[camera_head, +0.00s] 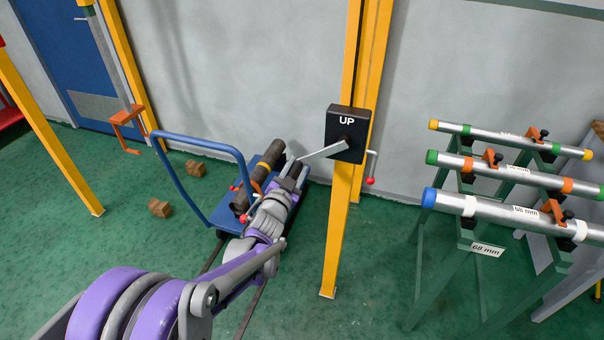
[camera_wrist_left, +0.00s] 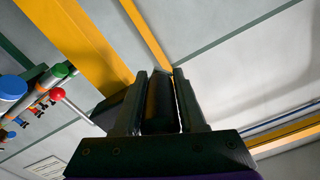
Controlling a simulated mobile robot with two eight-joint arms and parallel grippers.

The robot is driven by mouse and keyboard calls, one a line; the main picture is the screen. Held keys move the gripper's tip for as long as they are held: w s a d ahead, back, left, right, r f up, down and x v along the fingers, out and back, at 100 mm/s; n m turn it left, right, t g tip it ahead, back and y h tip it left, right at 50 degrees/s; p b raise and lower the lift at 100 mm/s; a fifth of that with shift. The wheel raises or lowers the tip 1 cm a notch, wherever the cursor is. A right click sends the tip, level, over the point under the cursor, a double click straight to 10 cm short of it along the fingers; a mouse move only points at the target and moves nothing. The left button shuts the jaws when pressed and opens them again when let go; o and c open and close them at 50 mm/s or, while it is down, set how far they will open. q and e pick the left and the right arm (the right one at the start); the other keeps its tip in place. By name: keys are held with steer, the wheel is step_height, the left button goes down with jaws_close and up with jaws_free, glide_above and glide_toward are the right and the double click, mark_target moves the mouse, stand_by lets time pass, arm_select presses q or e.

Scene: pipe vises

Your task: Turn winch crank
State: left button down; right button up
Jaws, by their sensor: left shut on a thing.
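The winch is a black box (camera_head: 346,128) marked UP on a yellow post. Its grey crank arm (camera_head: 324,152) points left and slightly down from the box. My left gripper (camera_head: 294,168) is at the outer end of this arm. In the left wrist view its two fingers (camera_wrist_left: 161,100) are shut around a dark cylindrical grip (camera_wrist_left: 160,108), the crank handle. The gripper partly hides the handle in the head view. A lever with a red knob (camera_head: 370,181) hangs at the box's right side, and the knob shows in the left wrist view (camera_wrist_left: 57,94). My right gripper is out of view.
A blue cart (camera_head: 229,217) with dark pipes (camera_head: 270,157) stands behind my left arm. A green rack (camera_head: 424,240) with several capped pipes is at right. Wooden blocks (camera_head: 159,208) lie on the green floor. Yellow post (camera_head: 338,230) stands close right of my arm.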

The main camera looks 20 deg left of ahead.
arm_select(q)
step_height(320, 180, up, 17)
steer(key=m+p, duration=0.9)
steer(key=m, duration=0.3)
steer(key=shift+a+r+m+p, duration=0.15)
steer(key=shift+a+m+p, duration=0.1)
steer(key=shift+m+p, duration=0.15)
steer(key=shift+d, duration=0.1)
steer(key=c, duration=0.8)
jaws_free()
steer(key=shift+o, duration=1.4)
steer(key=shift+d, duration=0.2)
steer(key=shift+a, duration=0.2)
